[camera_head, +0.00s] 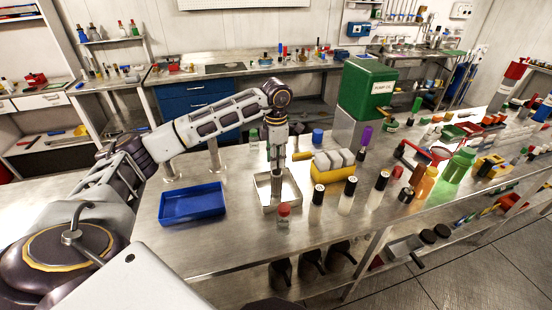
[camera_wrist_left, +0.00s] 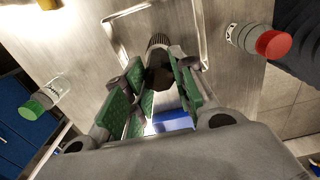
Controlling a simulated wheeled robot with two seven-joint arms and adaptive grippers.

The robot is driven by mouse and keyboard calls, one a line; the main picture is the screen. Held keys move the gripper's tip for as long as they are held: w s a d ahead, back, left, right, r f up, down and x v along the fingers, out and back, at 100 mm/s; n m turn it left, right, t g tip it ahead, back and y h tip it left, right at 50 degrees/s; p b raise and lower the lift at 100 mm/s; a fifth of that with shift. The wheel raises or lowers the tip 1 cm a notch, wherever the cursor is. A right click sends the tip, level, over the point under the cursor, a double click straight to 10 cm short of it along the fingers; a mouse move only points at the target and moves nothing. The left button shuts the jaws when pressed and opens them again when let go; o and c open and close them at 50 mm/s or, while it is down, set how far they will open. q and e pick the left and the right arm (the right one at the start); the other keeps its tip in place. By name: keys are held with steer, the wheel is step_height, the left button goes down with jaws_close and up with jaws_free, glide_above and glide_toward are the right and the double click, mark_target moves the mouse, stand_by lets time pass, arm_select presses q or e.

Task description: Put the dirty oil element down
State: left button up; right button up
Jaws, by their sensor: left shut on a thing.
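My left gripper (camera_head: 276,168) points down over a shallow metal tray (camera_head: 260,204) on the steel bench. It is shut on the dirty oil element (camera_head: 277,188), a grey-brown cylinder held upright. In the left wrist view the green-padded fingers (camera_wrist_left: 152,92) grip the element on both sides, and its dark ribbed end (camera_wrist_left: 158,42) shows beyond them. The tray's rim (camera_wrist_left: 203,35) is there too. The element is within the tray's outline; I cannot tell whether it touches the tray floor. My right gripper is not in view.
A blue tray (camera_head: 192,203) lies left of the metal tray. A red-capped jar (camera_head: 284,215) stands at its front edge, a green-capped bottle (camera_head: 254,145) behind. Black-capped bottles (camera_head: 317,205) and a yellow-based block (camera_head: 333,164) stand to the right.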

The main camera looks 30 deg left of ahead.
arm_select(q)
steer(key=shift+f, duration=0.15)
steer(key=o, duration=0.6)
steer(key=shift+o, duration=1.8)
steer(key=shift+r, duration=0.7)
step_height(320, 180, up, 3)
steer(key=shift+r, duration=0.15)
step_height(320, 180, up, 5)
steer(key=shift+r, duration=1.3)
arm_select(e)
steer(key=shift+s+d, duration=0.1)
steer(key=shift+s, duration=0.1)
